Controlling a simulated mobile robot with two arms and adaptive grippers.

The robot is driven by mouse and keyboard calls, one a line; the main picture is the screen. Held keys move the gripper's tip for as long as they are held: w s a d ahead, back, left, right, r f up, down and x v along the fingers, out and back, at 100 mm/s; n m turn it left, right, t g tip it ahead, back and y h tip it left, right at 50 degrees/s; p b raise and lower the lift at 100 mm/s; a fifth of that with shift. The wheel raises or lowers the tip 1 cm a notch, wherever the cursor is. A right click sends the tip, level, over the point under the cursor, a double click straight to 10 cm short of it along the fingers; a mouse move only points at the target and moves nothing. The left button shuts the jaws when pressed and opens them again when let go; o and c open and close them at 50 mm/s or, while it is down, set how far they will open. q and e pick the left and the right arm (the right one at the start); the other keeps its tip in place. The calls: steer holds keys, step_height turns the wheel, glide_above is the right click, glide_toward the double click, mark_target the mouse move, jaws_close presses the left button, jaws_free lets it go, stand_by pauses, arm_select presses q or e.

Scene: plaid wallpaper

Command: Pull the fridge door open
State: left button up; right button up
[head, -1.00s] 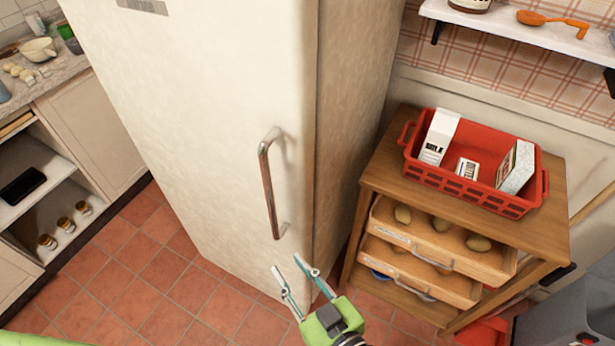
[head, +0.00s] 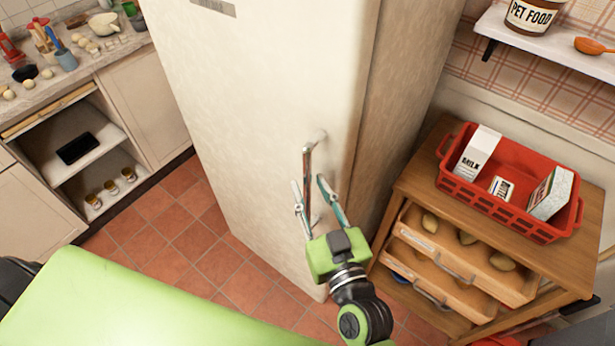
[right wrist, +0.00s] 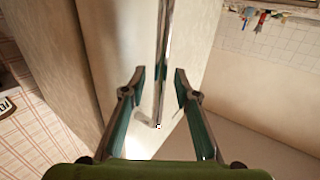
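The cream fridge door (head: 250,110) is shut and fills the middle of the head view. Its upright metal handle (head: 308,165) is on the right side of the door. My right gripper (head: 310,181) is open at the handle, with one finger to each side of it in the picture. In the right wrist view the handle (right wrist: 162,60) runs between the two open fingers (right wrist: 159,72), with a gap on both sides. The handle's lower end is partly hidden by the gripper in the head view. My left gripper is not in view.
A wooden stand (head: 420,180) with drawers and a red crate (head: 465,200) is close to the fridge's right. A shelf (head: 545,45) hangs above it. A counter (head: 75,75) with open shelves is at the left. Tiled floor (head: 180,240) lies in front.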

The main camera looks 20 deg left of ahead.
steer(key=shift+x, duration=1.15)
steer(key=shift+s, duration=0.1)
jaws_close()
steer(key=shift+s+f, duration=0.1)
